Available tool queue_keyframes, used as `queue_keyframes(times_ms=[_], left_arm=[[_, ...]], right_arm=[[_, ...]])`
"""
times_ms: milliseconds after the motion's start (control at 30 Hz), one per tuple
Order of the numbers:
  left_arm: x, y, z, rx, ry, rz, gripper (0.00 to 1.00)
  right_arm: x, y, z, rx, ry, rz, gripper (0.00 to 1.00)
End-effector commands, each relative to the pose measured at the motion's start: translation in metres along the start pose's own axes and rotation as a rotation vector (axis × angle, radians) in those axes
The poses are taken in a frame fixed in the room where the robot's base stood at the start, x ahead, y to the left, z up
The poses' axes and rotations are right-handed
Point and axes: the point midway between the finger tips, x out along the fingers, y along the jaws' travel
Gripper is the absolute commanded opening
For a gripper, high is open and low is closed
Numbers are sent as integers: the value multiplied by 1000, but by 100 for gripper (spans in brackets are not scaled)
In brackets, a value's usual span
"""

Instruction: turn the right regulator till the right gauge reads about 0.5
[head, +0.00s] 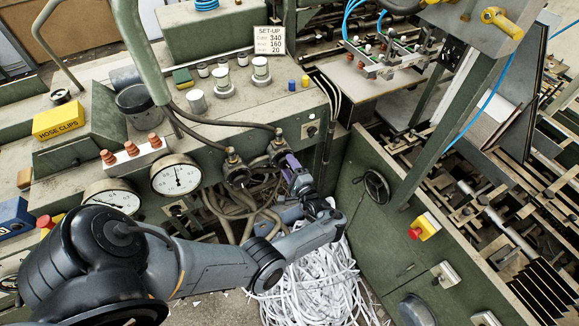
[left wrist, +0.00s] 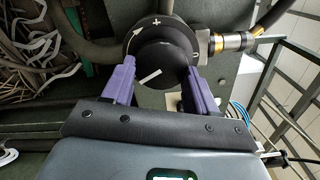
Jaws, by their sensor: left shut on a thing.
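The right regulator (head: 279,147) sits on the front of the green machine, beside the left regulator (head: 235,168). My left gripper (head: 288,163) is shut on its black knob (left wrist: 155,60), with a purple finger on each side in the left wrist view. The knob face has a slanted white mark, and its ring shows a plus, a minus and an arrow. The right gauge (head: 176,175) is a round white dial with its needle pointing nearly straight up; its figures are too small to read. The left gauge (head: 112,198) is partly hidden by my left arm. My right gripper is not in view.
Hoses (head: 230,215) hang below the regulators, above a heap of white paper strips (head: 315,280). A brass fitting (left wrist: 232,41) sits close beside the knob. A green side panel (head: 375,235) with a black handwheel (head: 377,187) stands to the right.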

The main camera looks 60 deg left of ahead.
Motion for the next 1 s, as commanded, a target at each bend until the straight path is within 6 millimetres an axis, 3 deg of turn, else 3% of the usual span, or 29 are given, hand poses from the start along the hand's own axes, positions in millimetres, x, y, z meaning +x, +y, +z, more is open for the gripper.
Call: queue_keyframes(times_ms=[333, 367, 500, 833, 1000], left_arm=[[0, 1, 0, 2, 2, 2, 27], [0, 1, 0, 2, 2, 2, 61], [0, 1, 0, 2, 2, 2, 82], [-2, 1, 0, 1, 1, 1, 83], [-15, 1, 0, 1, 2, 1, 83]], right_arm=[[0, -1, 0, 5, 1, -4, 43], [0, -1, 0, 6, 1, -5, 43], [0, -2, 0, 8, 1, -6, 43], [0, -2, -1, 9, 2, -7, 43], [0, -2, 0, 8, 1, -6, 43]])
